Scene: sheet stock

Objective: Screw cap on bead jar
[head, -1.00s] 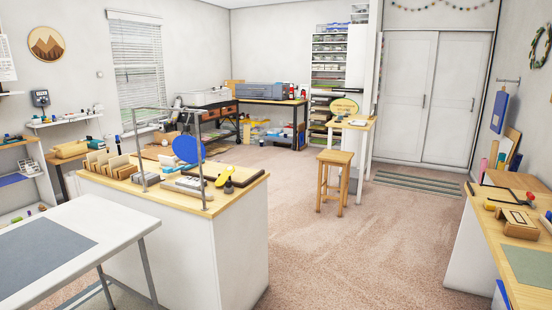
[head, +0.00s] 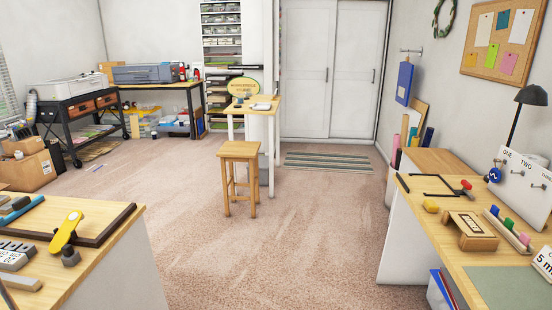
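I cannot pick out a bead jar or its cap in the head view. A small dark object (head: 70,257) stands on the wooden-topped counter (head: 92,262) at the lower left, beside a yellow tool (head: 64,233); I cannot tell what it is. Small items, too small to identify, lie on the tall narrow table (head: 262,108) in the middle distance. Neither of my grippers is in view.
A wooden stool (head: 240,152) stands in front of the tall table. A long workbench (head: 425,235) runs along the right, with a brown box (head: 470,231) and a green mat (head: 505,287). The carpet (head: 255,250) between the counters is clear.

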